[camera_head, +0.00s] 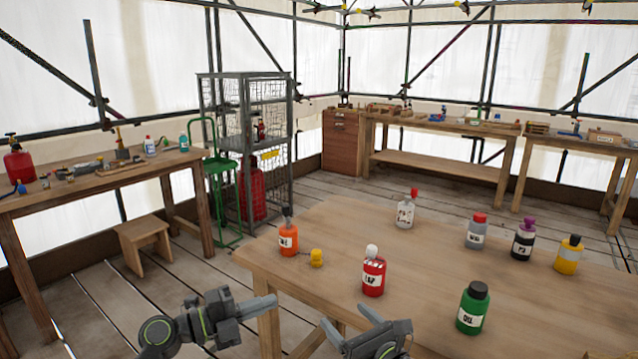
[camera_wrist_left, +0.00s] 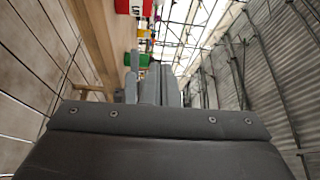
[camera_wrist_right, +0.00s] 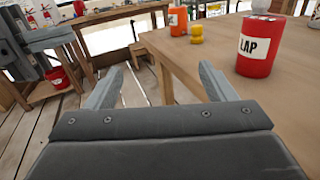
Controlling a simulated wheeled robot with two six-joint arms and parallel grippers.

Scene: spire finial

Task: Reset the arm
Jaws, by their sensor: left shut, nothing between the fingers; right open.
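My left gripper (camera_head: 268,304) is shut and empty, in front of the near left edge of the wooden table. In the left wrist view its fingers (camera_wrist_left: 150,85) lie together. My right gripper (camera_head: 347,326) is open and empty at the table's near edge, to the right of the left one. In the right wrist view its two fingers (camera_wrist_right: 158,88) stand apart with floor and the table's corner between and beyond them. Neither gripper touches a bottle.
The table (camera_head: 330,232) bears an orange bottle (camera_head: 288,238), a yellow piece (camera_head: 316,258), a red LAP bottle (camera_head: 373,275), a green OIL bottle (camera_head: 472,308) and several others. A stool (camera_head: 143,236) and side bench (camera_head: 85,187) stand left. Plank floor is clear between.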

